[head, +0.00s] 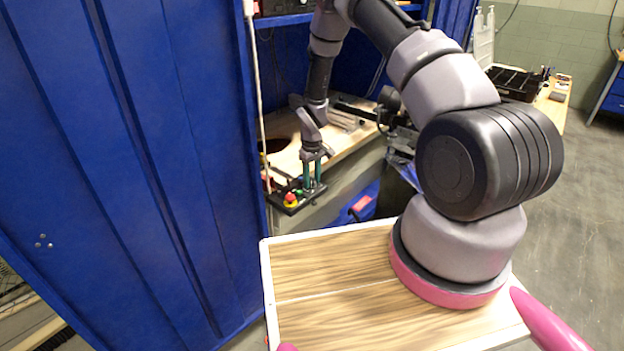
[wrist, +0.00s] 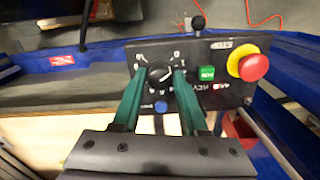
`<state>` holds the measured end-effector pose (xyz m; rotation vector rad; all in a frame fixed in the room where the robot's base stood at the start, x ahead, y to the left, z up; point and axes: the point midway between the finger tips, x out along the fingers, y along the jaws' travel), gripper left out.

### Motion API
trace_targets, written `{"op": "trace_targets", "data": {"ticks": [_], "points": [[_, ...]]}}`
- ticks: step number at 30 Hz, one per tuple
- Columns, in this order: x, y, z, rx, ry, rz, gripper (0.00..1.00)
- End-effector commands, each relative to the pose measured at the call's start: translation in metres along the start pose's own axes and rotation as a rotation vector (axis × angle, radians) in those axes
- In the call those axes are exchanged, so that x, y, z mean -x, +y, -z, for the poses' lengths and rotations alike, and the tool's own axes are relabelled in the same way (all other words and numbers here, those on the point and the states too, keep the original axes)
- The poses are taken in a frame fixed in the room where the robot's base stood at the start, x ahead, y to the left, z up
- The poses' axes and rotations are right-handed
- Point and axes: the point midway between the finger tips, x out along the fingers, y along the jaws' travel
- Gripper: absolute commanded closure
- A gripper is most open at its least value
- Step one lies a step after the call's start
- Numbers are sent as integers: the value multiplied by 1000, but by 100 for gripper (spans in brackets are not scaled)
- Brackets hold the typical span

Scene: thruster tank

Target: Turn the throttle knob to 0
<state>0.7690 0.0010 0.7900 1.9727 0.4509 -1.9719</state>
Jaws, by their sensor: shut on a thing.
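The throttle knob (wrist: 160,76) is a black dial on a black control panel (wrist: 222,98), with white marks around it. A pale pointer line on the knob seems to slant to the upper right in the wrist view; the digits are too small to read surely. My gripper (wrist: 160,80) has its two green fingers on either side of the knob, shut on it. In the head view my gripper (head: 313,182) points down at the control panel (head: 296,204), and the knob is hidden there.
A red mushroom button (wrist: 252,67) with a yellow collar, a green button (wrist: 206,73) and a blue button (wrist: 160,106) sit close around the knob. A black lever knob (wrist: 198,22) stands at the panel's far edge. A tall blue wall (head: 130,150) rises left of the bench.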

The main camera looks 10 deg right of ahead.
Motion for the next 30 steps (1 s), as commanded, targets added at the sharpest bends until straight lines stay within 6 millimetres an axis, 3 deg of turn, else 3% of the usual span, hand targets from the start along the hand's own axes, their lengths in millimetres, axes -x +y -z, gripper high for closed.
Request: {"op": "trace_targets", "data": {"ticks": [12,28,29,30], "points": [[0,1,0,173,1,-1,100],[0,1,0,195,0,-2,100],[0,1,0,195,0,-2,46],[0,1,0,195,0,-2,31]]}}
